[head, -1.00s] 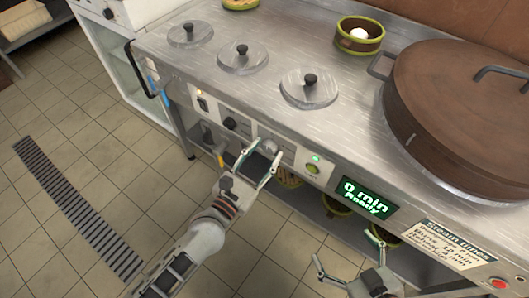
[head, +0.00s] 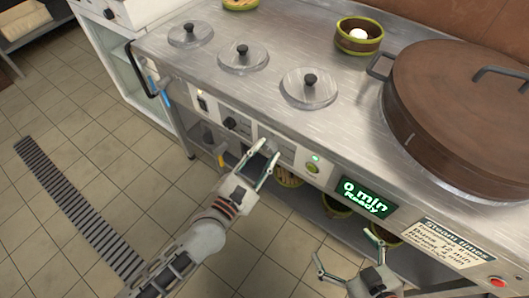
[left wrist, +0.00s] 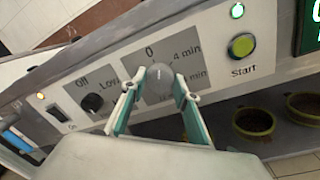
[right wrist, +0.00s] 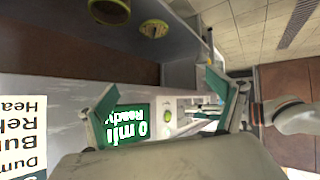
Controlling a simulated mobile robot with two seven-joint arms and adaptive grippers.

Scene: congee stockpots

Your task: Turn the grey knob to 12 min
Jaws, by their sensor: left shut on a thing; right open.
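The grey knob (left wrist: 158,84) sits on the front panel under a "0" mark, with "4 min" to its upper right; other marks are partly hidden. My left gripper (left wrist: 155,88) is shut on the knob, one finger at each side. In the head view my left gripper (head: 262,158) hides most of the knob. The green display (head: 364,199) reads "0 min Ready"; it also shows in the right wrist view (right wrist: 131,125). My right gripper (head: 348,258) is open and empty, low in front of the cooker; its fingers also show in the right wrist view (right wrist: 165,108).
A black knob (left wrist: 92,103) marked Off and Low is left of the grey one. A green Start button (left wrist: 241,46) is right. A steam times card (head: 447,243) and red button (head: 498,282) are further right. Bamboo baskets (head: 336,205) stand on the shelf below.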

